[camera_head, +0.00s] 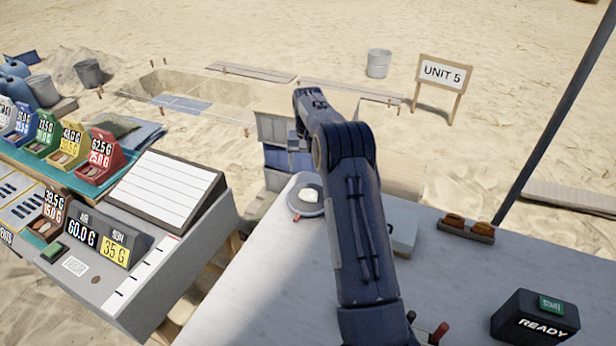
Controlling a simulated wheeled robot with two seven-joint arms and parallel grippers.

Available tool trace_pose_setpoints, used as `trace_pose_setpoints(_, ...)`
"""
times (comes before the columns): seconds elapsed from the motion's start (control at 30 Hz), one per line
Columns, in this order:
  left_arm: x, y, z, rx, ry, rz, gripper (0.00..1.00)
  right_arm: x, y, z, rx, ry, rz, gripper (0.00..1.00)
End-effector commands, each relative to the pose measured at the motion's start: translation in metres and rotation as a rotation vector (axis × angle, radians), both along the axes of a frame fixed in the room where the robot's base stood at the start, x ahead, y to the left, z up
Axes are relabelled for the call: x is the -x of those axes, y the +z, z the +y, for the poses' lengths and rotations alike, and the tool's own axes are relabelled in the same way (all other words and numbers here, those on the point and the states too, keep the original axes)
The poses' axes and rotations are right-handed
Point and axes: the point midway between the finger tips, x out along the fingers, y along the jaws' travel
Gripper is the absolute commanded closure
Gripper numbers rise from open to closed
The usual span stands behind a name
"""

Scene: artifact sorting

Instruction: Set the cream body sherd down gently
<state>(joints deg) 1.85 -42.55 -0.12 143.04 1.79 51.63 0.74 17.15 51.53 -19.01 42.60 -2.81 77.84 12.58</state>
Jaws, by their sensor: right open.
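A small cream piece, which looks like the cream body sherd (311,195), lies on a round grey pan (297,209) near the left edge of the pale table. My right gripper (297,142) is open, above and beyond the pan in the picture, clear of the cream piece. Its fingertips are small and partly hidden by my own wrist. My right arm crosses the middle of the view and hides part of the table. My left gripper is not in view.
A tray with brown pieces (466,230) and a READY box (535,318) stand on the right of the table (450,285). A pale box (402,238) sits beside my arm. A sorting bench (150,270) with coloured number displays stands at left.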

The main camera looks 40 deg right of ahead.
Motion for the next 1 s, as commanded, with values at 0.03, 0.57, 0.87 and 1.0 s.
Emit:
trace_pose_setpoints(0.03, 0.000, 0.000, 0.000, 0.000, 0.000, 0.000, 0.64, 0.000, 0.005, 0.000, 0.001, 0.000, -0.001, 0.21)
trace_pose_setpoints(0.57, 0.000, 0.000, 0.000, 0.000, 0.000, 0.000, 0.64, 0.082, 0.122, 0.069, -0.131, 0.103, -0.201, 0.21)
trace_pose_setpoints(0.87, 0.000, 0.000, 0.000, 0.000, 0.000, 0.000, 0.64, 0.181, 0.166, 0.156, -0.199, 0.258, -0.367, 0.21)
trace_pose_setpoints(1.0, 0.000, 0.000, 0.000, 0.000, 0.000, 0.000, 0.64, 0.234, 0.166, 0.198, -0.212, 0.343, -0.438, 0.21)
